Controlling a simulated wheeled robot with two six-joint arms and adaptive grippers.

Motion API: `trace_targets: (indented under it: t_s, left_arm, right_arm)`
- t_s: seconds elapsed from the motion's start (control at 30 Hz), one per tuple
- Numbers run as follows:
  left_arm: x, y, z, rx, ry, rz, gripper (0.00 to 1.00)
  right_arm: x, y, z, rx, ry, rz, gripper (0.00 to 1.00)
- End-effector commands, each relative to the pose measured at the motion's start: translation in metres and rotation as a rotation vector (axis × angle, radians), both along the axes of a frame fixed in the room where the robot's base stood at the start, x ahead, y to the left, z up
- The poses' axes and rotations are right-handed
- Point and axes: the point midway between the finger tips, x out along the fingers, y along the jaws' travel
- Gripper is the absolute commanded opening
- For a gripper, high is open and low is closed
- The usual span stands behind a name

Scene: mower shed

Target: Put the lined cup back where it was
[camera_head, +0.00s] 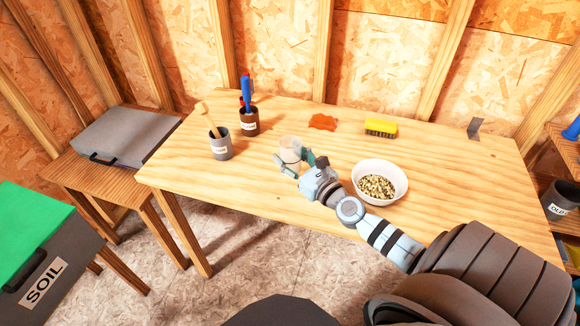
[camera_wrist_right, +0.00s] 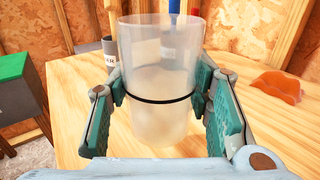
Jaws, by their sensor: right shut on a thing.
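The lined cup (camera_head: 290,150) is a clear, slightly frosted cup over the middle of the wooden table (camera_head: 240,180). In the right wrist view the cup (camera_wrist_right: 157,60) is upright, with a dark line around it. My right gripper (camera_head: 300,163) is shut on the cup, with a teal-padded finger on each side of it in the right wrist view (camera_wrist_right: 157,92). I cannot tell whether the cup's base touches the table. The cup looks empty. My left gripper is not in view.
A grey pot with a wooden tool (camera_head: 220,147) and a dark pot with blue and red tools (camera_head: 249,122) stand left of the cup. A white bowl of seeds (camera_head: 364,166) stands to the right. A yellow brush (camera_head: 381,127) and an orange-brown piece (camera_head: 322,122) lie behind.

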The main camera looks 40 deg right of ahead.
Motion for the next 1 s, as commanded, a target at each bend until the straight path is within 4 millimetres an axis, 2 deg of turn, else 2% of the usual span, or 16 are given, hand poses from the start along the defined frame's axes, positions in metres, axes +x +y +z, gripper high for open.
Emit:
trace_targets:
  t_s: [0.03, 0.17, 0.33, 0.6, 0.77, 0.8, 0.9, 1.0]
  left_arm:
    - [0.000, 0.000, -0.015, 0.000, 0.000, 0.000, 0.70]
    - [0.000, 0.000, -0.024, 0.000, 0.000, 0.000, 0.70]
    - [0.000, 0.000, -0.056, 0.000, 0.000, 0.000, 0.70]
    - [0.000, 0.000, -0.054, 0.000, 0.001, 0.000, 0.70]
    - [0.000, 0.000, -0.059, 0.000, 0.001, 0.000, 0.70]
    - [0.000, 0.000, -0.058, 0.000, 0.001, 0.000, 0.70]
    - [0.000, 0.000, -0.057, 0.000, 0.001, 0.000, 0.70]
    - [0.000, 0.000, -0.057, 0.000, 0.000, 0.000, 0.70]
  right_arm:
    - [0.000, 0.000, -0.015, -0.001, -0.001, 0.000, 0.14]
    - [0.000, 0.000, -0.024, 0.000, -0.001, 0.001, 0.14]
    - [0.000, 0.000, -0.057, -0.001, -0.001, 0.001, 0.14]
    - [0.000, 0.000, -0.055, 0.000, -0.001, 0.002, 0.14]
    - [0.000, 0.000, -0.060, -0.001, -0.001, 0.002, 0.14]
    - [0.000, 0.000, -0.059, -0.001, -0.001, 0.002, 0.52]
    - [0.000, 0.000, -0.059, -0.001, -0.001, 0.002, 0.66]
    - [0.000, 0.000, -0.059, -0.001, -0.001, 0.002, 0.66]
